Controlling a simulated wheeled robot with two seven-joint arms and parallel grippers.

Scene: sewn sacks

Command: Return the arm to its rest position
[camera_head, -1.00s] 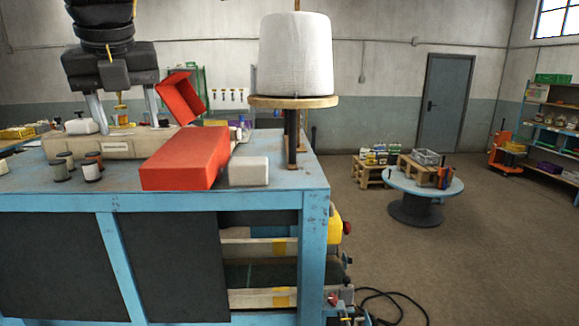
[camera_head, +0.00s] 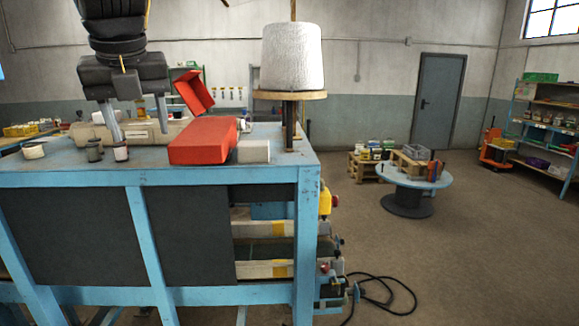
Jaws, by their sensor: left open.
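My left gripper (camera_head: 139,119) hangs from the top left of the head view, in front of the workbench's back part. I cannot tell the exact gap to the bench. My right gripper is outside the view.
The blue workbench (camera_head: 60,180) carries a red box (camera_head: 203,140), a pale block (camera_head: 253,151), a tilted red lid (camera_head: 194,91) and a large white thread cone (camera_head: 291,57) on a wooden disc. A round blue table (camera_head: 440,181) stands right.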

